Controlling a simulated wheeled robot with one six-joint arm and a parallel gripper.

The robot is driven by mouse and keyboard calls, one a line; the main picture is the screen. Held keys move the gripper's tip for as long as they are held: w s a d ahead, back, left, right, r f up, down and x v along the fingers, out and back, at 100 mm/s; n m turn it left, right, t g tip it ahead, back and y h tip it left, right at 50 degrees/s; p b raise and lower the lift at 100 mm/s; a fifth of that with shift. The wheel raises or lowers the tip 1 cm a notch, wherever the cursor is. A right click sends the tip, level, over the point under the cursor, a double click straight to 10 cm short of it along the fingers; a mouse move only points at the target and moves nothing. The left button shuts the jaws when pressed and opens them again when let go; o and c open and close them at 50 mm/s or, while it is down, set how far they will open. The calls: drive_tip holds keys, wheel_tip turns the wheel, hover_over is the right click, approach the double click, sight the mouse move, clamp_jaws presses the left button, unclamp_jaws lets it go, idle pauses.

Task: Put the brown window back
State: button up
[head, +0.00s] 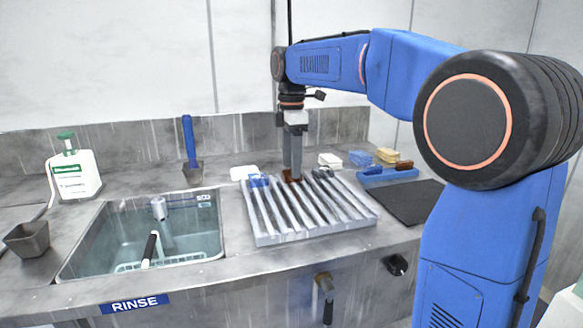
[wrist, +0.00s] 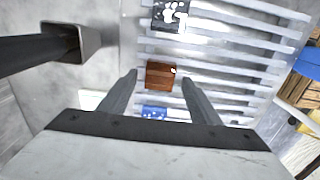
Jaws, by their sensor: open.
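The brown window (wrist: 161,75) is a small reddish-brown square piece at the slatted rack (wrist: 235,42). In the wrist view it lies between my two open fingers, with a gap visible on each side. In the head view, my gripper (head: 292,174) points straight down at the back of the grey rack (head: 275,238). Only a bit of the brown window (head: 290,179) shows at the fingertips. A blue piece (head: 259,180) sits at the rack's left end and shows in the wrist view (wrist: 153,112). A dark piece with white spots (wrist: 171,14) is on the rack's other side.
Left of the rack is a sink (head: 140,265) with a tap. A blue-handled tool in a grey cup (head: 193,173) stands behind it.

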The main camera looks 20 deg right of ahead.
wheel_tip(320, 180, up, 10)
drive_tip(key=shift+r, duration=0.2)
idle(0.4)
